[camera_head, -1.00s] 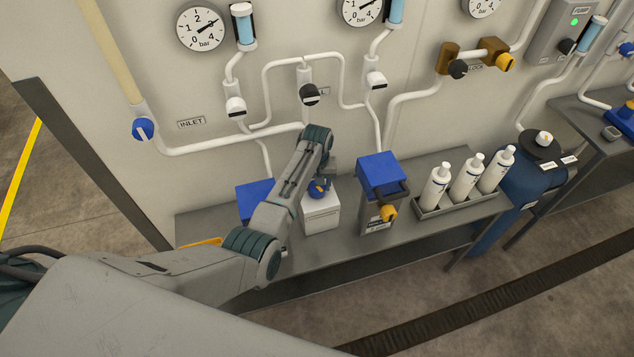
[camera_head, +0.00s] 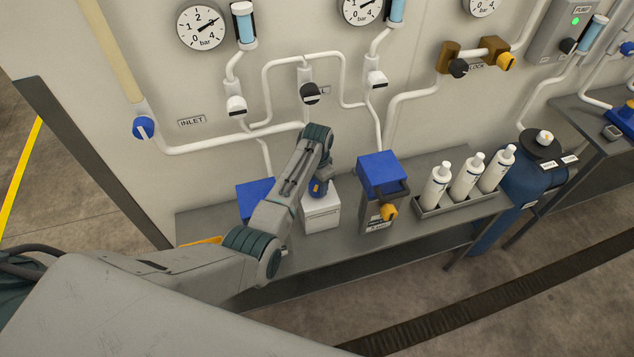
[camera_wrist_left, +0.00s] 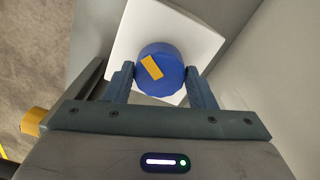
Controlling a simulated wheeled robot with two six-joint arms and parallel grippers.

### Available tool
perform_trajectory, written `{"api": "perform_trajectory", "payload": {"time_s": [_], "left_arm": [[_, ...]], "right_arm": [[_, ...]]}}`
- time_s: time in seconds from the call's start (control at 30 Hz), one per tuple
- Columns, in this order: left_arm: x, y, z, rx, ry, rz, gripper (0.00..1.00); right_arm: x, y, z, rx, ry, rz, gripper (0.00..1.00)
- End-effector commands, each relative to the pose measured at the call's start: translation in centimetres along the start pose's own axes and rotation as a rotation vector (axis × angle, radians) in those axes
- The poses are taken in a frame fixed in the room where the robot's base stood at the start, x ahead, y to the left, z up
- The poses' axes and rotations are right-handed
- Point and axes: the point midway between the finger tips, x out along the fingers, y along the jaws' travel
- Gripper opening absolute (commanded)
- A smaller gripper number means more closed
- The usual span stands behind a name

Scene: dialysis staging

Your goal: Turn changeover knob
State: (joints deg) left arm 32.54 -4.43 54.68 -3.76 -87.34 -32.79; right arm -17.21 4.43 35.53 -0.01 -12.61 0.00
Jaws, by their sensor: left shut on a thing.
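A round blue knob (camera_wrist_left: 168,80) with an orange mark sits on top of a white box (camera_wrist_left: 128,42). In the wrist view the two fingers of my left gripper (camera_wrist_left: 161,73) lie against opposite sides of the knob and are shut on it. The orange mark runs diagonally across the knob's top. In the head view my left gripper (camera_head: 319,186) is over the white box (camera_head: 321,212) on the bench, and my wrist and fingers partly hide the knob. My right gripper is not in view.
A blue-topped unit (camera_head: 379,172) with a yellow knob stands just right of the white box. A blue box (camera_head: 254,197) is to its left, partly behind my arm. A rack of white bottles (camera_head: 466,178) is farther right. Wall pipes with a black knob (camera_head: 309,94) rise behind.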

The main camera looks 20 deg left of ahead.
Motion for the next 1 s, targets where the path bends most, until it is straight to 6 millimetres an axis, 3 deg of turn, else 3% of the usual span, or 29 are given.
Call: {"api": "perform_trajectory", "payload": {"time_s": [0.4, 0.97, 1.0], "left_arm": [[-0.15, -0.06, -0.15, 0.193, 0.004, -0.001, 0.28], [-0.16, -0.05, -0.16, 0.220, 0.004, -0.002, 0.28], [-0.16, -0.05, -0.16, 0.220, 0.004, -0.002, 0.56]], "right_arm": [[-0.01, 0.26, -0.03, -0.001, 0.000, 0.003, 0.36], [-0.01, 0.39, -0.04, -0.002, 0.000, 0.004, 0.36], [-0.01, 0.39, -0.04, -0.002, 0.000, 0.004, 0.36]]}}
